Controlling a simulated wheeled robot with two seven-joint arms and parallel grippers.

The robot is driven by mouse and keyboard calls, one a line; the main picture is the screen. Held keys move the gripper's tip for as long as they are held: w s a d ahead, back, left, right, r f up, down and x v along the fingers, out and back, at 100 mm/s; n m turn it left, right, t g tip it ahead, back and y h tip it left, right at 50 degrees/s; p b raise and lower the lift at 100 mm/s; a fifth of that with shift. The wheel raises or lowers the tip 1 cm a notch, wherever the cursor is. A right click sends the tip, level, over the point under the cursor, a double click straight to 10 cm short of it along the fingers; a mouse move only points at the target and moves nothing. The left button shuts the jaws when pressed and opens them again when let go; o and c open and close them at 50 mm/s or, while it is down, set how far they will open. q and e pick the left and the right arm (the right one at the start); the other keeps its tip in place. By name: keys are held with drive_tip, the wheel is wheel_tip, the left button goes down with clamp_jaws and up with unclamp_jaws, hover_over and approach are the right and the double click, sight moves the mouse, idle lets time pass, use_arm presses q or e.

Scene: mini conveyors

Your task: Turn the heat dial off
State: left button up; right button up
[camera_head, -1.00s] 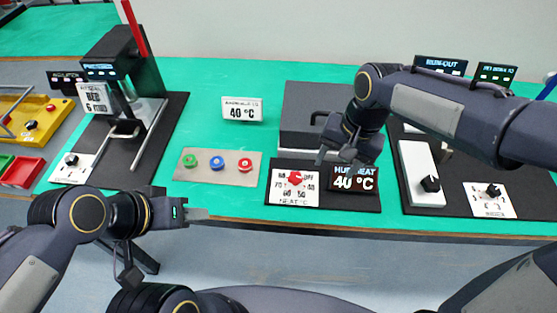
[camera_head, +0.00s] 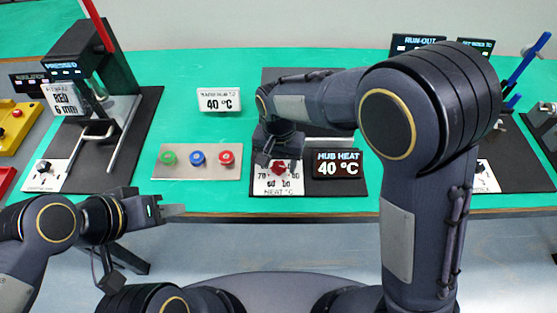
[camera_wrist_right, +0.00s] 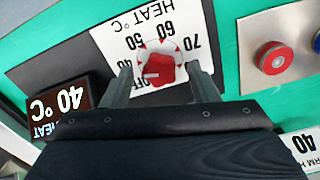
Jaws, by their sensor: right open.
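The red heat dial (camera_head: 279,167) sits on a white scale plate marked HEAT °C, and it also shows in the right wrist view (camera_wrist_right: 160,68). Its white mark points left in the wrist view, toward the 40 side near OFF. The hub heat display (camera_head: 340,163) beside it reads 40 °C. My right gripper (camera_wrist_right: 161,78) is open, its fingers on either side of the dial; I cannot tell whether they touch it. My left gripper (camera_head: 172,210) hangs in front of the table edge, away from the dial; whether its jaws are open is unclear.
A plate with green, blue and red buttons (camera_head: 198,159) lies left of the dial. A small 40 °C sign (camera_head: 220,100) stands behind it. A press (camera_head: 95,70) stands at the left. My right arm covers much of the right side.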

drive_tip(key=c, duration=1)
drive_tip(key=shift+o, duration=0.2)
drive_tip(key=shift+n, duration=0.3)
drive_tip(key=n, duration=0.4)
drive_tip(key=shift+n, duration=0.3)
drive_tip(key=n, duration=0.4)
drive_tip(key=shift+n, duration=0.3)
drive_tip(key=o, duration=1)
drive_tip(key=shift+c, duration=0.2)
